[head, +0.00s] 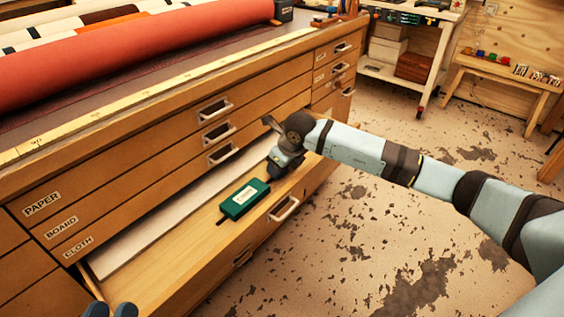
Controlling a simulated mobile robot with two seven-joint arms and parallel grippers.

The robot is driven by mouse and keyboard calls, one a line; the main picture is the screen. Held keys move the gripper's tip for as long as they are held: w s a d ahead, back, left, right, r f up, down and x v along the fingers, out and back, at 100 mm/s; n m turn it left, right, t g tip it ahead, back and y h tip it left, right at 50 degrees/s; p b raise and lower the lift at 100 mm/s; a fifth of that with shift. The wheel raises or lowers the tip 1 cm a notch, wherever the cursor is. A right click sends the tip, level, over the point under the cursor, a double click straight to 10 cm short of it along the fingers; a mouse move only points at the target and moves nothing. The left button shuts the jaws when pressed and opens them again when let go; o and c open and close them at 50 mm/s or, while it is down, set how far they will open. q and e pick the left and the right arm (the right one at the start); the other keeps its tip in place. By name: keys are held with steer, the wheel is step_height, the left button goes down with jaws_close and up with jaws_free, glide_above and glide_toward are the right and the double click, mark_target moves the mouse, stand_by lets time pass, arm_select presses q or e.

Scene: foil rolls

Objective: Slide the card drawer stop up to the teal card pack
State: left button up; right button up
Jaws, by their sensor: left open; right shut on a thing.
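The teal card pack (245,198) lies flat in the open drawer (160,270), with a pale label on top. My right gripper (284,160) reaches down into the drawer just beyond the pack, towards its far right end. It is shut on the card drawer stop, which the gripper hides almost wholly. A small gap shows between the gripper and the pack. My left gripper (110,311) is open at the bottom left edge of the view; only its fingertips show, near the drawer's near left corner.
White sheet stock (175,205) lies along the back of the drawer. The closed drawers above carry metal handles (215,108) and labels. Red and other rolls (150,55) lie on the cabinet top. A shelf cart (410,50) and bench (505,75) stand behind; the floor (370,230) at right is clear.

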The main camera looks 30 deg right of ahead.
steer(key=o, duration=1.3)
arm_select(q)
steer(key=shift+r, duration=0.1)
steer(key=r+p, duration=0.1)
steer(key=r, duration=0.1)
steer(key=r+t+p, duration=0.1)
steer(key=r+p, duration=0.1)
steer(key=r+t+p, duration=0.1)
steer(key=shift+s+a+r, duration=0.2)
steer(key=shift+a+r, duration=0.1)
steer(key=shift+r, duration=0.1)
arm_select(e)
steer(key=v, duration=1.4)
steer(key=shift+f, duration=0.1)
steer(key=shift+c, duration=0.3)
